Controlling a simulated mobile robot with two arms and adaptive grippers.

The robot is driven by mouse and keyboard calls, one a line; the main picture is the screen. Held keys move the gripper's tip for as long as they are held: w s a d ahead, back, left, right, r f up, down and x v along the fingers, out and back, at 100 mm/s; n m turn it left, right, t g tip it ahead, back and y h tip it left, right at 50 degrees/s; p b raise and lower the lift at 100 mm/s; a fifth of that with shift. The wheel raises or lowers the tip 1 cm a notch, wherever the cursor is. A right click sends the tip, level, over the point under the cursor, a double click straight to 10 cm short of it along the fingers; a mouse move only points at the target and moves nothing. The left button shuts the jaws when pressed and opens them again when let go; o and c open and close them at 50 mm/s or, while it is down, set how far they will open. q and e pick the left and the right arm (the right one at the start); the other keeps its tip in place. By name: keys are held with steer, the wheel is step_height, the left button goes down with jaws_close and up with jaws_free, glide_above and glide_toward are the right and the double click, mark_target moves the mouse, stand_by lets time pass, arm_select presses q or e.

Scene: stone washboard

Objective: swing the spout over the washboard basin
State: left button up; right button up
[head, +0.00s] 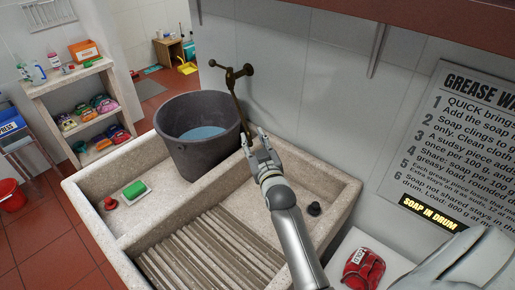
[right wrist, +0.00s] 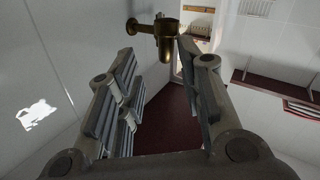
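The brass spout (head: 235,92) comes off the wall and reaches down beside the right rim of a dark bucket (head: 198,138). Its end near my gripper is partly hidden. The stone washboard basin (head: 335,189) has a ribbed slope (head: 205,252) at the front. My right gripper (head: 258,138) is above the basin's back part, close to the spout's lower end. In the right wrist view its fingers (right wrist: 155,75) are apart with nothing between them, and the brass spout (right wrist: 167,45) shows just beyond the fingertips. Whether they touch, I cannot tell.
The bucket holds water and stands in the left basin, close to the spout. A green soap block (head: 134,188) and a red knob-like piece (head: 110,203) are at the left. The wall is close behind.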

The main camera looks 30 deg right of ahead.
steer(key=v, duration=0.3)
steer(key=shift+s, duration=0.25)
steer(key=shift+w, duration=0.1)
